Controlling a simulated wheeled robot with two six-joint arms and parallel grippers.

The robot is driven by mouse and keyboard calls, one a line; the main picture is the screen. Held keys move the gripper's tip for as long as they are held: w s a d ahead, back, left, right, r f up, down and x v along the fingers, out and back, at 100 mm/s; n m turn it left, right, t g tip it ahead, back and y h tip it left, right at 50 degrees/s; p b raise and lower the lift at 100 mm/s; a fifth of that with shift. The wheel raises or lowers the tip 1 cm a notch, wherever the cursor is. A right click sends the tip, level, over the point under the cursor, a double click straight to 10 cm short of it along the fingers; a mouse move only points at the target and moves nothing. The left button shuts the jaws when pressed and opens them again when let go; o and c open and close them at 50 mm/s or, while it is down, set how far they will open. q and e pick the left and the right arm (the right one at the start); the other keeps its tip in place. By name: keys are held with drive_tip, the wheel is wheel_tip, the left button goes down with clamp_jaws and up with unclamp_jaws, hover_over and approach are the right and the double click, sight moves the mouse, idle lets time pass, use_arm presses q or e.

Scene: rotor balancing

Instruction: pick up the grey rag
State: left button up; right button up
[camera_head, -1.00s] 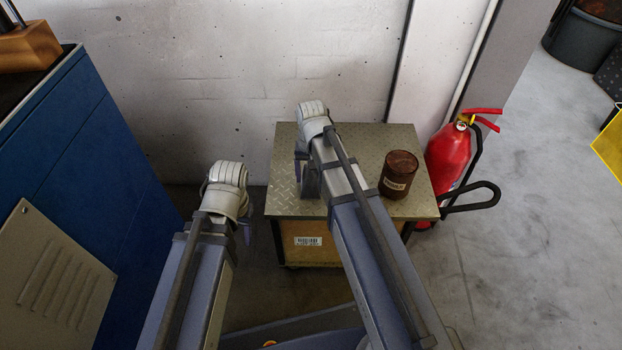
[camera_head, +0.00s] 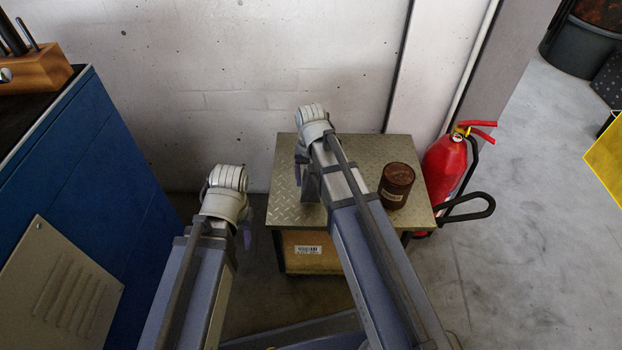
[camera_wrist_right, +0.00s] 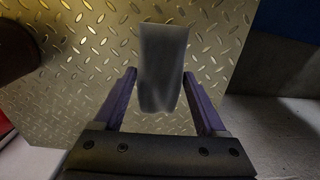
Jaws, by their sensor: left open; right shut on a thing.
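The grey rag (camera_wrist_right: 163,55) is in the right wrist view, a thin hanging grey piece between the purple fingers of my right gripper (camera_wrist_right: 160,76). The gripper is shut on it, above a diamond-plate surface. I cannot tell whether the rag touches that surface. In the head view my right gripper (camera_head: 305,175) is over the left part of the plate-topped cart (camera_head: 350,160), mostly hidden by its arm, and the rag cannot be made out. My left gripper (camera_head: 246,234) is open, left of the cart, mostly hidden behind its wrist.
A dark brown labelled can (camera_head: 396,185) stands on the cart, right of my right arm. A blue cabinet (camera_head: 110,160) fills the left.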

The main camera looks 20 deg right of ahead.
sight(310, 178)
wheel_tip(310, 178, up, 7)
drive_tip(key=p, duration=0.5)
drive_tip(key=shift+f, duration=0.15)
drive_tip(key=o, duration=0.7)
drive_tip(key=c, duration=0.6)
drive_tip(key=shift+o, duration=0.2)
